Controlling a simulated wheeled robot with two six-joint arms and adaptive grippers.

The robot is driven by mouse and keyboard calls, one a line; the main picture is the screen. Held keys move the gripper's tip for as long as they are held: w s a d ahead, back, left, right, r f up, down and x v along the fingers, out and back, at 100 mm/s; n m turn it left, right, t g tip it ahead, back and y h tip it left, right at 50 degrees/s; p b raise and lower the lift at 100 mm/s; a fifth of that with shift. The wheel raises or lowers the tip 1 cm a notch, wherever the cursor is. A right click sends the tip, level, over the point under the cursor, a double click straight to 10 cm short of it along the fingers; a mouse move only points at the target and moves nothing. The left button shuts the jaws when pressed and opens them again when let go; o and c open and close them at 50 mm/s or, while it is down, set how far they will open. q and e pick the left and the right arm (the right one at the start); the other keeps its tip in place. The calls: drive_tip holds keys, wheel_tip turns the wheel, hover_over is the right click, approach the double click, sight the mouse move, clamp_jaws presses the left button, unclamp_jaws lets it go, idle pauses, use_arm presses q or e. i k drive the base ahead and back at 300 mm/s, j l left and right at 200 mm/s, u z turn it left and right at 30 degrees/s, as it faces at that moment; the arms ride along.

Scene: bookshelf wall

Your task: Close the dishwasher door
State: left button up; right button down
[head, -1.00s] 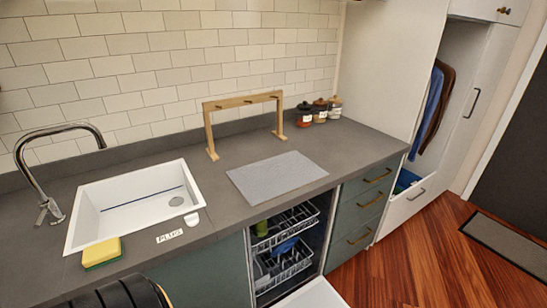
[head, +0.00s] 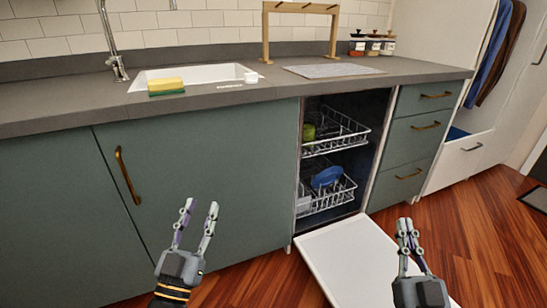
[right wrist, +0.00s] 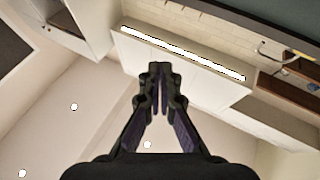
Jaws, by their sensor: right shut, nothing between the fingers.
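The dishwasher (head: 365,180) stands open under the counter, with its white door (head: 345,262) folded down flat just above the floor. Two wire racks are inside; the upper one (head: 340,135) holds a green item and the lower one (head: 330,190) a blue item. My left gripper (head: 198,215) is open and empty in front of the green cabinet, left of the door. My right gripper (head: 406,228) is shut and empty, in front of the door's right side in the picture. The right wrist view shows its closed fingertips (right wrist: 155,72) pointing toward upper cabinets.
Green drawers (head: 415,125) with brass handles are right of the dishwasher. A cabinet handle (head: 127,175) sticks out at the left. The counter (head: 240,98) holds a sink, a sponge (head: 166,86) and a wooden rack.

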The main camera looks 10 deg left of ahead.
sight(354, 262)
drive_tip(key=j+z, duration=0.95)
drive_tip(key=k+j, duration=0.05)
drive_tip(key=j, duration=0.05)
